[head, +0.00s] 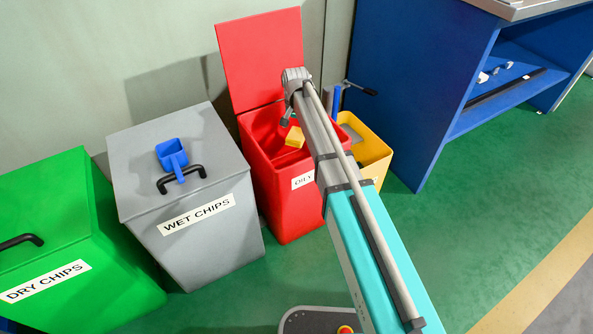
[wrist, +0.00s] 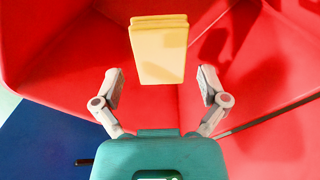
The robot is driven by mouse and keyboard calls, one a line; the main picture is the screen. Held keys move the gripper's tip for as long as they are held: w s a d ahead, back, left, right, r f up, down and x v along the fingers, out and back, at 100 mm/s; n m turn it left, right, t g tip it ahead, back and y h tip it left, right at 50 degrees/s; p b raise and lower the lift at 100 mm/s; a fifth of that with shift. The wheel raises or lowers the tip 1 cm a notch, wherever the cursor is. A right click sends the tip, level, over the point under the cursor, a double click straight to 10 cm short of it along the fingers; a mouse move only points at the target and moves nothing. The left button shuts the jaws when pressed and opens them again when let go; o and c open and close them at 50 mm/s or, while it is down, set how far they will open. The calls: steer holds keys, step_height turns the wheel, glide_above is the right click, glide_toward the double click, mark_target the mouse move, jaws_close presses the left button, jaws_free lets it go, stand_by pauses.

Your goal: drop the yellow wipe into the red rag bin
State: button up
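The yellow wipe (head: 295,137) is a folded pad inside the mouth of the red rag bin (head: 293,205), whose red lid stands open. In the wrist view the wipe (wrist: 158,50) lies just beyond and between the fingertips, with a gap on both sides. My gripper (wrist: 161,74) is open there, and neither finger touches the wipe. The red inner walls of the bin (wrist: 50,45) surround it. I cannot tell whether the wipe rests on anything. In the head view my arm hides part of the bin's front and most of the gripper.
A grey wet chips bin (head: 235,222) with a blue scoop (head: 171,154) on its lid and a green dry chips bin (head: 120,290) stand to the left. A yellow bin (head: 370,150) stands right of the red one, beside a blue bench (head: 405,90). The right floor is clear.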

steer(key=shift+r, duration=0.1)
stand_by(0.4)
step_height(320, 180, up, 30)
steer(key=w+n+p, duration=0.1)
steer(key=n+p, duration=0.2)
steer(key=p, duration=2.7)
steer(key=shift+w, duration=0.15)
stand_by(0.3)
steer(key=s+d+r+p, duration=0.4)
steer(key=s+d, duration=0.7)
steer(key=s, duration=0.2)
steer(key=s+d+r+p, duration=0.5)
steer(key=s+d, duration=0.7)
steer(key=s, duration=0.1)
steer(key=shift+d+r+p, duration=0.15)
steer(key=shift+r+p, duration=0.05)
steer(key=shift+p, duration=0.1)
steer(key=shift+s, duration=0.1)
